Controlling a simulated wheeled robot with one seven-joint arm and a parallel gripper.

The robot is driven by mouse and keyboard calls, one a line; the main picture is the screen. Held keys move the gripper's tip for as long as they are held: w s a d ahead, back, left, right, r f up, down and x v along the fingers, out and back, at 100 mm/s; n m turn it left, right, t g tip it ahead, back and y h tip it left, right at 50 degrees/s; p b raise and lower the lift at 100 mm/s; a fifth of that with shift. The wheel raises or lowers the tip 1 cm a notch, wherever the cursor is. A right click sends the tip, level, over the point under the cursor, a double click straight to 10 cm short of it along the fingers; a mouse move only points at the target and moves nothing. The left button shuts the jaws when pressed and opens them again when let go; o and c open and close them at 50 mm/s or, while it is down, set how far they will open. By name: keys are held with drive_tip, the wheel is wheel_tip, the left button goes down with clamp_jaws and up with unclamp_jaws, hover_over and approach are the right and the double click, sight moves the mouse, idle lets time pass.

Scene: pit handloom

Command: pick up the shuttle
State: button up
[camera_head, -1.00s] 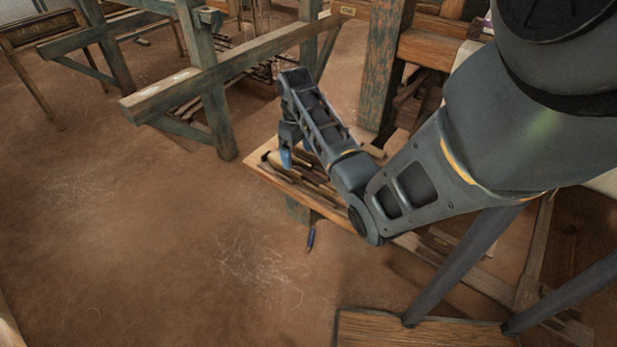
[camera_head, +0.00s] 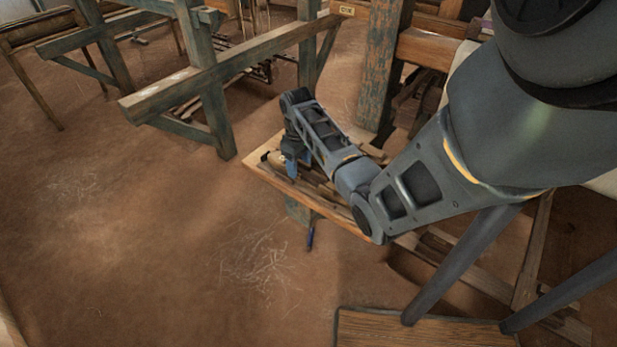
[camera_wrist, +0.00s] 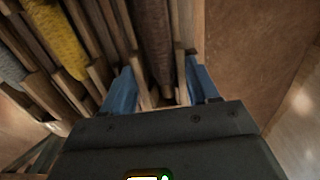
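Several wooden shuttles lie side by side on a low wooden board (camera_head: 352,229), seen in the head view. In the wrist view, one shuttle with dark brown yarn (camera_wrist: 152,45) lies between the two blue fingers of my gripper (camera_wrist: 158,80). The fingers are spread apart, one on each side of it, and I cannot tell whether they touch it. A shuttle with yellow yarn (camera_wrist: 62,48) lies to its left in the wrist view. In the head view my gripper (camera_head: 291,168) points down at the board, and my wrist hides part of the shuttles.
Worn blue-green loom beams (camera_head: 215,72) stand behind and left of the board. A thick post (camera_head: 377,68) rises behind it.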

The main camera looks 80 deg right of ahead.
drive_tip(key=c, duration=0.7)
